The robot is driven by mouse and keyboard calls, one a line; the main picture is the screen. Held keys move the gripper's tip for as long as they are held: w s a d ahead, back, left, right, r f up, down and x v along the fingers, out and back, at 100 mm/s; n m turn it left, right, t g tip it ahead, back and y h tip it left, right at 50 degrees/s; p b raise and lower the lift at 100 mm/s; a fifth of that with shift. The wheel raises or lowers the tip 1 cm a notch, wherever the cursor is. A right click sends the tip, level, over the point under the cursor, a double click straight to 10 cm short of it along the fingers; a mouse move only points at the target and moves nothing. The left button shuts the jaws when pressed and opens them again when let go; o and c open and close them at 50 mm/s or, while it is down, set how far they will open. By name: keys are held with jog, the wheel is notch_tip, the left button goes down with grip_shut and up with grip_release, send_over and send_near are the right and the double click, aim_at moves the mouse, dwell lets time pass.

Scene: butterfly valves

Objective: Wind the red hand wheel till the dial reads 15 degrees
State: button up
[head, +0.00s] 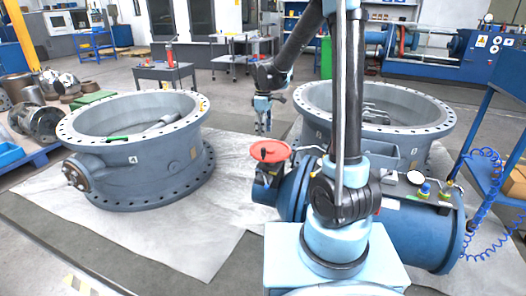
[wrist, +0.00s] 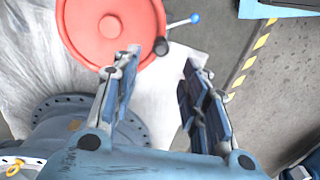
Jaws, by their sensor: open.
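The red hand wheel (head: 268,151) sits on the blue valve body (head: 420,232), left of my arm in the head view. My gripper (head: 263,128) hangs above the wheel, fingers downward. In the wrist view the wheel (wrist: 108,25) fills the upper left, and my gripper (wrist: 160,68) is open with its fingers apart. A dark handle knob (wrist: 161,47) at the wheel's rim shows between and beyond the fingertips; no contact is clear. A white round face (head: 415,178), possibly the dial, stands on the valve body; its reading is too small to tell.
A large grey flanged ring (head: 140,175) stands at left and another (head: 410,110) behind the valve. A blue-tipped lever (wrist: 185,20) sticks out beside the wheel in the wrist view. A blue shelf (head: 492,130) is at right.

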aim_at(263, 149)
notch_tip(263, 149, down, 11)
jog(key=shift+r, duration=0.15)
dwell(0.4)
grip_shut()
